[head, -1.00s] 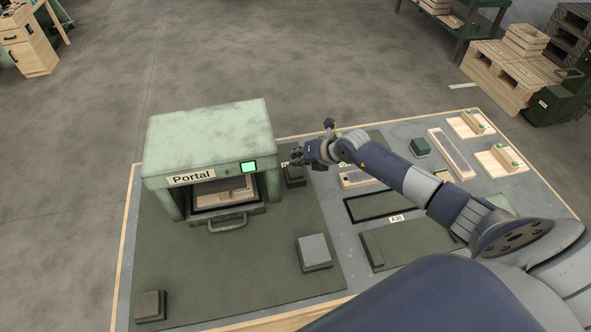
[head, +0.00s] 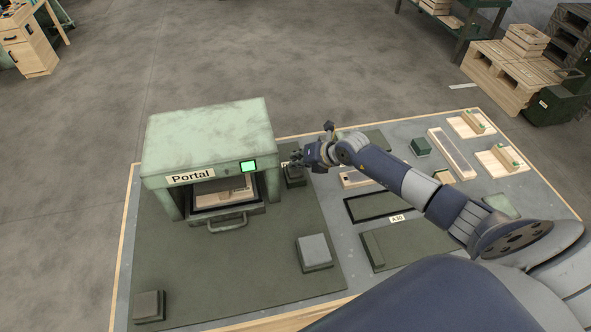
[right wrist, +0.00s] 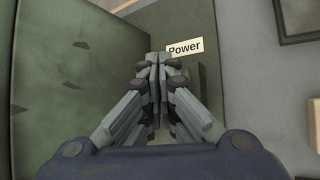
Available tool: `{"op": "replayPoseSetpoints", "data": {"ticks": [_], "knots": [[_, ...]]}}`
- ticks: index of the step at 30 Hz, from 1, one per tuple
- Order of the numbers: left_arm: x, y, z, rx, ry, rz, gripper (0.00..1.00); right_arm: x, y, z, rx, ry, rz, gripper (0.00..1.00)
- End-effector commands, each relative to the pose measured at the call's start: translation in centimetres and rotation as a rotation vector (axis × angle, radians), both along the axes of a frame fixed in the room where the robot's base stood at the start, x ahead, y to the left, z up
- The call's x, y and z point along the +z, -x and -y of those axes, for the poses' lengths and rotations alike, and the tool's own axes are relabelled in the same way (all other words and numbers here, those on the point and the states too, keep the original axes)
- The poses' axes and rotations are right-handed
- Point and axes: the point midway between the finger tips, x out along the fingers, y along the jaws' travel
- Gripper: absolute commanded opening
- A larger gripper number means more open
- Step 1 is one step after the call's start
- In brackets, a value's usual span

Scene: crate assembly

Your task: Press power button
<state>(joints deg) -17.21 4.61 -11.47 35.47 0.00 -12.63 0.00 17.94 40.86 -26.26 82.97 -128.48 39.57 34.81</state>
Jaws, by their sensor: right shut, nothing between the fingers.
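My right gripper (head: 295,160) is shut and empty, beside the right side of the green Portal machine (head: 208,140). It is directly above a small dark box (head: 294,180) on the mat. In the right wrist view, the shut fingers (right wrist: 157,60) point down close to a green block (right wrist: 201,78) beside a white "Power" label (right wrist: 184,48). The fingers cover most of what lies beneath them, so the button itself and any contact with it cannot be made out. My left gripper is not in view.
The Portal machine has a lit green screen (head: 248,166) and an open front with a wooden piece (head: 225,192) inside. Grey blocks (head: 314,250) and (head: 149,304) stand on the mat. Wooden parts (head: 451,150) lie at the right. The mat's front middle is clear.

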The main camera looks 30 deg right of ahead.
Motion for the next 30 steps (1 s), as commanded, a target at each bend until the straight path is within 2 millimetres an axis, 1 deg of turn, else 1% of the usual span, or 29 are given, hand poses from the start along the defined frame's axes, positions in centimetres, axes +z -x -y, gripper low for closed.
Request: {"op": "replayPoseSetpoints", "data": {"ticks": [18, 24, 30], "knots": [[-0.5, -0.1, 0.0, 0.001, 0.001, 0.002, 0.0, -0.8, 0.0, 0.0, 0.001, 0.0, -0.001, 0.0], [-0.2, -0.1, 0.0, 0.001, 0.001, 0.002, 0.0, -0.5, 0.0, 0.0, 0.001, 0.0, -0.001, 0.0], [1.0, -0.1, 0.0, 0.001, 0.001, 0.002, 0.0, 0.6, 0.0, 0.0, 0.001, 0.0, -0.001, 0.0]]}}
